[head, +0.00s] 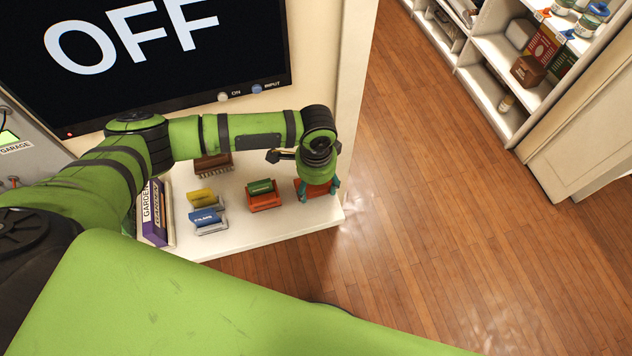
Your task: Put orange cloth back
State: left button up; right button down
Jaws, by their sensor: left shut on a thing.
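My left gripper (317,186) is at the right end of the white shelf (270,222), pointing down. Its teal fingers are shut on an orange-red thing (316,190), which looks like the orange cloth. The wrist above hides part of it. It is low over the shelf top, near the right edge; I cannot tell whether it touches the shelf. My right gripper is not in view.
Left of the gripper stand small holders with a green block (261,187), a yellow block (201,197) and a blue block (204,217). A brown brush-like thing (214,165) lies behind. Garden books (156,212) stand at left. A screen (150,50) reads OFF. Wooden floor (430,220) is clear.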

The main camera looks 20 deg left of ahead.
pick_arm(q)
jog(key=shift+f+b, duration=0.3)
jog(key=shift+f, duration=0.55)
jog(key=o, duration=1.1)
jog(key=shift+o, duration=0.6)
jog(key=o, duration=0.4)
